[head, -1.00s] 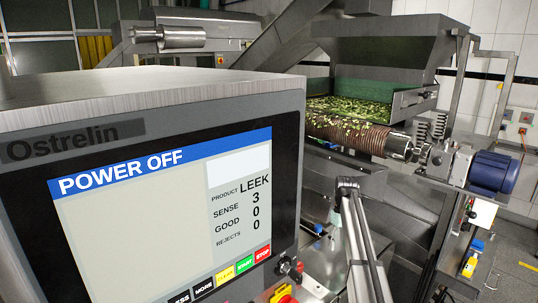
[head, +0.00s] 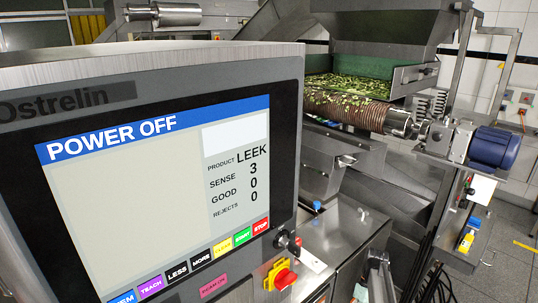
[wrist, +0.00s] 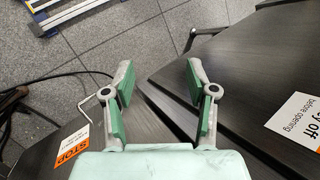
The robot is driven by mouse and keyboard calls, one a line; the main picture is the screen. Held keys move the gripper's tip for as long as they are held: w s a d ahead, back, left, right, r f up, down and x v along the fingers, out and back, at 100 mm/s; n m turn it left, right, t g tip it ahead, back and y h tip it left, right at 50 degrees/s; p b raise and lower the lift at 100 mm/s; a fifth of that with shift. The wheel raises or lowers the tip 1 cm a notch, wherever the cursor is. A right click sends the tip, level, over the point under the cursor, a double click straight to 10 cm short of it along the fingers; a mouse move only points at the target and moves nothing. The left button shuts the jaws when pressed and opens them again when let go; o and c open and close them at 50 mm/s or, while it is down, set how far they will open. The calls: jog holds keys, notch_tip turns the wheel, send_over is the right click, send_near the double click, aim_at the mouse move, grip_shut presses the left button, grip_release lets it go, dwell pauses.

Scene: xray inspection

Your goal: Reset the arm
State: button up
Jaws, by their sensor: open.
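My gripper (wrist: 160,75) shows in the wrist view with its two green-padded fingers spread apart and nothing between them. Below the fingertips are dark brushed-metal panels (wrist: 230,75) and a grey tiled floor (wrist: 150,30). I cannot make out the gripper in the head view. There, the inspection machine's screen (head: 130,205) fills the left side and reads POWER OFF, product LEEK, sense 3, good 0, rejects 0.
A key switch (head: 288,240) and a red knob on a yellow plate (head: 284,278) sit beside the screen. A roller (head: 345,110) with green pieces and a blue motor (head: 494,149) stand behind. An orange STOP label (wrist: 72,146) lies at lower left in the wrist view.

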jog(key=s+a+f+m+h, duration=0.1)
jog(key=s+a+f, duration=0.3)
jog(key=s+f, duration=0.35)
jog(key=s+a+f+m, duration=0.1)
jog(key=s+a+f, duration=0.4)
jog(key=s+f, duration=0.25)
jog(key=s+a+f+m+h+b, duration=0.1)
jog(key=s+f, duration=0.3)
jog(key=s, duration=0.6)
jog(key=s+a+f+m+h+b, duration=0.1)
jog(key=s+a+f, duration=0.2)
jog(key=s, duration=0.7)
notch_tip(320, 180, down, 2)
jog(key=shift+s+a+f+m+g, duration=0.2)
jog(key=shift+m+g, duration=0.1)
jog(key=shift+g, duration=0.1)
